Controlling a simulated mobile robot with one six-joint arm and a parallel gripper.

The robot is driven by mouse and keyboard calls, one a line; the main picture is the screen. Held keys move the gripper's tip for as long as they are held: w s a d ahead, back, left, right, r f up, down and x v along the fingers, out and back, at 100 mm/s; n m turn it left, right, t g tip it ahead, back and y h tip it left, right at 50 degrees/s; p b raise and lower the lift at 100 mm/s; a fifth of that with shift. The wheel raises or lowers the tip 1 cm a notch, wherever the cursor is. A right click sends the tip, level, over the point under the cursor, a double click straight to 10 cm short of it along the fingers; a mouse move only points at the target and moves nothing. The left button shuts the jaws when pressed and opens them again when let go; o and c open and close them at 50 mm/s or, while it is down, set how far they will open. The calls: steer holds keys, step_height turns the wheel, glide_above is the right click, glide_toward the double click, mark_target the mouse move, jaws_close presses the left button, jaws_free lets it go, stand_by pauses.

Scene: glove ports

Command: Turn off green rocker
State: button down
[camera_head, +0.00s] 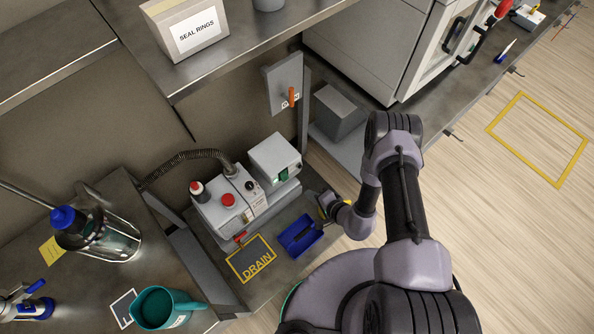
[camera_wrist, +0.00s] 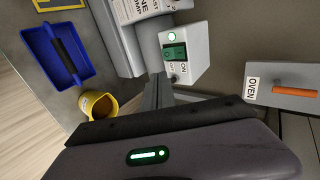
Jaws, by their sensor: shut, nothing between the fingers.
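The green rocker (camera_wrist: 174,52) sits on the face of a small white box (camera_wrist: 197,48), with an ON label beside it and a pale green lamp at one end. It also shows in the head view (camera_head: 283,175), on the box at the back of the pump unit. Its tilt is too small to tell. My gripper (camera_wrist: 158,82) is shut and empty, pointing toward the box, with its tips apart from the rocker. In the head view my gripper (camera_head: 326,196) is low, right of the box and partly hidden by the wrist.
A blue tray (camera_wrist: 44,62) and a yellow cup (camera_wrist: 92,103) stand near my gripper. The pump unit (camera_head: 212,212) has a red button. An OVEN switch box (camera_wrist: 290,83) with an orange handle is nearby.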

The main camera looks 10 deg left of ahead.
steer(key=b, duration=0.6)
glide_toward(286, 179)
steer(key=x, duration=0.6)
steer(key=shift+w+a, duration=0.1)
steer(key=shift+a, duration=0.05)
